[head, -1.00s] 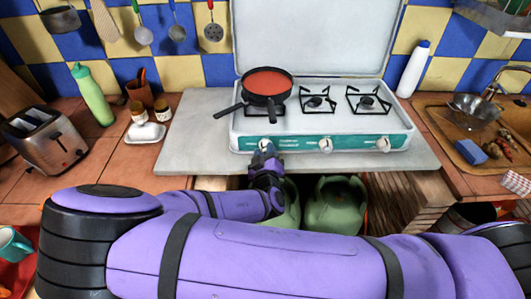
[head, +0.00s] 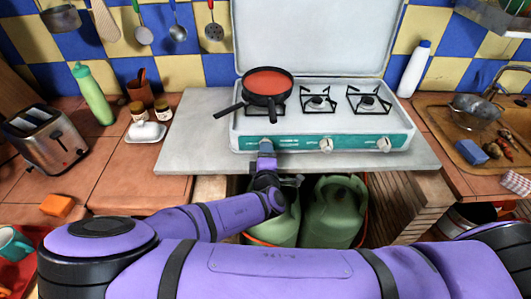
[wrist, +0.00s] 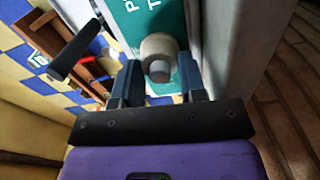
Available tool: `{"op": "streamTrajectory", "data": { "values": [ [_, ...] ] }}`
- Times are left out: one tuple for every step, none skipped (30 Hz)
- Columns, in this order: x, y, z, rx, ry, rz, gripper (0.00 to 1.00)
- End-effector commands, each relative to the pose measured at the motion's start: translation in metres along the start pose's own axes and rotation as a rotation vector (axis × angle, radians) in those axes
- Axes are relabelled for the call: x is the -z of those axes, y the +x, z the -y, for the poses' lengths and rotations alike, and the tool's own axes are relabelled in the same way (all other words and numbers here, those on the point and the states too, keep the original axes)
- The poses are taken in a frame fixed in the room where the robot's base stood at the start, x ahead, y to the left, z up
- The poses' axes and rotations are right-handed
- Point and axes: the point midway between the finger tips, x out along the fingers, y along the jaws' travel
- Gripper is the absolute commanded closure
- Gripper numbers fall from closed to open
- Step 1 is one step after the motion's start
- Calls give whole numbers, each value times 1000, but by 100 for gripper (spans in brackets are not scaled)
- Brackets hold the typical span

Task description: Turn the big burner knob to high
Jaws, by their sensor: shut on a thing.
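The stove (head: 320,128) stands on a grey slab with a teal front panel. A red-filled pan (head: 267,84) sits on its left burner. My gripper (head: 266,148) is at the left end of the panel and covers the left knob there. In the wrist view, the pale round knob (wrist: 158,52) sits between the two fingers of my gripper (wrist: 161,76), which are shut on it. The knob's pointer direction cannot be told. The middle knob (head: 326,144) and right knob (head: 383,144) are clear of the gripper.
The raised stove lid (head: 317,38) stands behind the burners. Green gas bottles (head: 333,211) stand below the slab under my arm. A toaster (head: 43,136) and a green bottle (head: 92,95) are on the left counter.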

Motion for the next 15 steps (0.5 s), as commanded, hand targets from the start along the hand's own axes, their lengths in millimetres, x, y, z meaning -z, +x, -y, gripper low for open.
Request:
{"op": "streamTrajectory", "data": {
  "values": [
    [0, -1, 1, 3, -19, 0, 85],
    [0, -1, 1, 3, -31, 0, 85],
    [0, -1, 1, 3, -42, -1, 85],
    [0, -1, 1, 3, -50, -1, 85],
    [0, -1, 1, 3, -57, -1, 85],
    [0, -1, 1, 3, -65, -1, 85],
    [0, -1, 1, 3, -70, -1, 85],
    [0, -1, 1, 3, -74, -1, 85],
    [0, -1, 1, 3, -78, -1, 85],
    [0, -1, 1, 3, -80, -1, 85],
    [0, -1, 1, 3, -82, -1, 85],
    [0, -1, 2, 3, -84, -1, 85],
    [0, -1, 2, 3, -84, -1, 85],
    [0, -1, 2, 3, -85, -1, 85],
    [0, -1, 2, 3, -85, -1, 85]
  ]
}}
